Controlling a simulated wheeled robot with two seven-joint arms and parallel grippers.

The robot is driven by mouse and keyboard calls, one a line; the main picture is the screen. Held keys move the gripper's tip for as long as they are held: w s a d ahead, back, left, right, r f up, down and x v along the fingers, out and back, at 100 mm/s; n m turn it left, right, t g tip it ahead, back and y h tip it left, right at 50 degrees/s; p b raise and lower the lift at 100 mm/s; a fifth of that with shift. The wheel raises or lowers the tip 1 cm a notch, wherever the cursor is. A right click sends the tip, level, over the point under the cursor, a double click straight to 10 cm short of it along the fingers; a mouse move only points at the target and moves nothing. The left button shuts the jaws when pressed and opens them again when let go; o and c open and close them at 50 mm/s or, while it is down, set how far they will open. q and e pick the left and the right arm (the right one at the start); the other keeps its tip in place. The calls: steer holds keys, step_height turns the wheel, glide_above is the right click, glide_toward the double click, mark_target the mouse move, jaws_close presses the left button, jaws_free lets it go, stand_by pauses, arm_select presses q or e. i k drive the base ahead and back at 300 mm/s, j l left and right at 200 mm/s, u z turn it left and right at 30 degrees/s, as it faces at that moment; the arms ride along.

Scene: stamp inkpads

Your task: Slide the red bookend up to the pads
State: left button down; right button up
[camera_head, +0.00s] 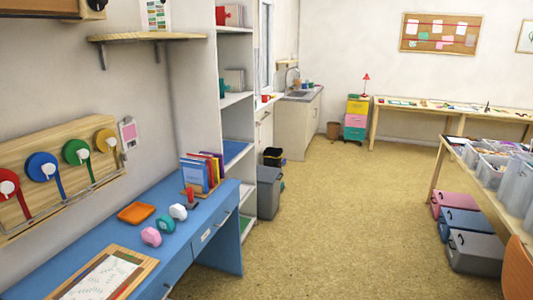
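Neither of my grippers is in view. A small red upright thing (222,16), possibly the red bookend, stands on the upper shelf of the tall white shelf unit. A pale block or stack stands close beside it on the right; I cannot tell whether they touch. Nothing in view is clearly an inkpad. On the blue desk (185,228) are a pink (151,236), a teal (165,222) and a white (178,211) rounded object, too small to identify. An orange tray (136,213) lies behind them.
Several upright books (200,172) stand in a wooden holder at the desk's far end. A wooden-framed sheet (104,278) lies at its near end. A grey bin (268,192) stands beside the shelf unit. Storage boxes (474,252) sit under the right table. The middle floor is clear.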

mark_target(221, 16)
steer(key=i+l, duration=0.1)
steer(key=i, duration=0.75)
steer(key=i+l+z, duration=0.1)
steer(key=i, duration=0.8)
